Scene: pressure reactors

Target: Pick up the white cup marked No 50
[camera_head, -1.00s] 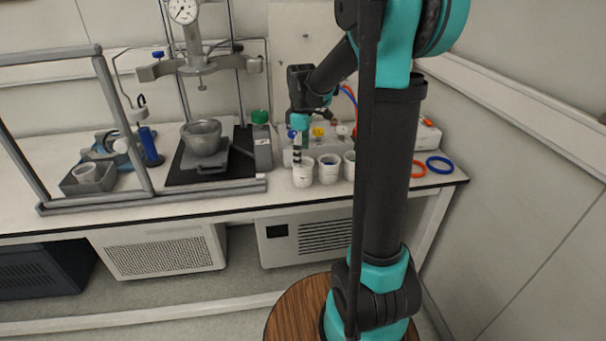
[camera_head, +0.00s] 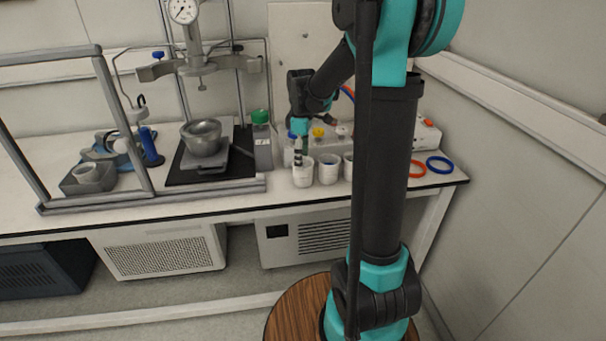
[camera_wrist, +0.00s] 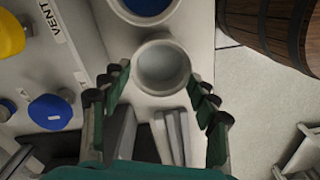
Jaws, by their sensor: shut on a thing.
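A white cup (camera_head: 303,176) stands at the left end of a short row of white cups near the bench's front edge. My gripper (camera_head: 298,158) reaches down to it from behind. In the wrist view, my gripper (camera_wrist: 157,82) has its green-padded fingers on both sides of a round white cup (camera_wrist: 164,66), shut on it. This cup looks empty inside. I cannot read any number on it. I cannot tell whether it is lifted off the bench.
Another white cup (camera_head: 329,170) stands close to its right, with a third (camera_head: 348,166) partly behind my arm. Red and blue rings (camera_head: 440,165) lie further right. A press with a metal bowl (camera_head: 201,134) stands left. A panel with coloured knobs (camera_head: 318,133) is behind.

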